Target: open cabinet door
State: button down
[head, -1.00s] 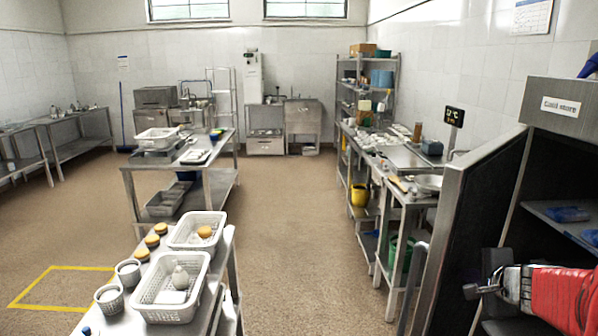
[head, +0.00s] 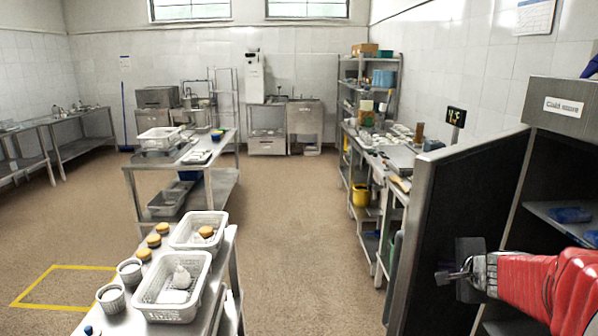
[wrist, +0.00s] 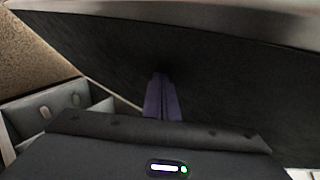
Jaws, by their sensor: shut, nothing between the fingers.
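The cabinet (head: 568,88), labelled "Cold store", stands at the right in the head view. Its dark-faced door (head: 465,190) with a steel edge stands open, swung out to the left. Blue items lie on a shelf inside. My gripper (head: 442,273) is at the inner face of the door, at the end of my red arm. In the wrist view the closed fingers (wrist: 161,98) point at the dark inner panel of the door (wrist: 225,75). They hold nothing. Whether the fingertips touch the panel I cannot tell.
A steel table (head: 224,290) with white perforated baskets (head: 172,287) stands at front centre. A long steel counter (head: 385,185) runs along the right wall behind the door. Brown floor (head: 290,220) lies free between them.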

jog(key=shift+w+a, duration=0.6)
jog(key=shift+w, duration=0.05)
jog(key=shift+w+a, duration=0.55)
jog(key=shift+w, duration=0.25)
jog(key=shift+w+a, duration=0.6)
jog(key=shift+w, duration=0.25)
jog(key=shift+w+a, duration=0.55)
jog(key=shift+w, duration=0.25)
jog(key=w+a, duration=0.2)
jog(key=w, duration=0.1)
jog(key=w+a, duration=0.1)
jog(key=w, duration=0.1)
jog(key=shift+w, duration=0.1)
